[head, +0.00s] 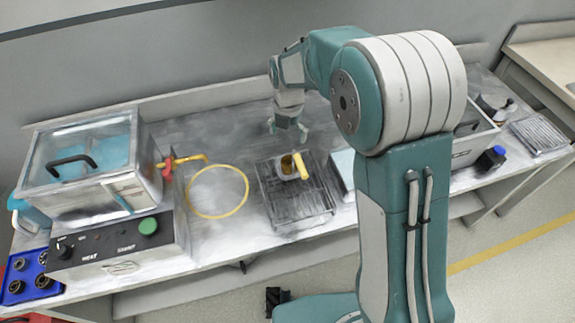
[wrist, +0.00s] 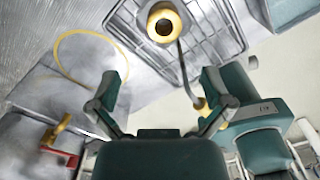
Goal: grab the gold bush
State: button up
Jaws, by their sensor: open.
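The gold bush (wrist: 154,32) shows at the top of the wrist view as a short gold ring with a dark round hole. It rests on the dark ribbed tray (head: 297,207). In the head view a small gold piece (head: 287,165) shows on the tray's far part, beside a yellow bar; I cannot tell their exact shapes there. My gripper (head: 288,129) is above the bench, just beyond the tray's far edge. In the wrist view my gripper (wrist: 160,85) has its fingers wide apart with nothing between them, and the bush lies beyond the fingertips.
A yellow ring (head: 217,192) lies flat on the bench left of the tray. A heater box (head: 90,165) with a clear lid and a red-and-yellow tap (head: 170,166) stand farther left. A grey bin (head: 473,145) and a blue-capped bottle (head: 491,159) are at right.

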send_over(289, 160)
notch_tip(289, 160, down, 5)
jog(key=shift+r, duration=0.1)
notch_tip(289, 160, down, 6)
jog(key=shift+r, duration=0.1)
jog(key=c, duration=1.3)
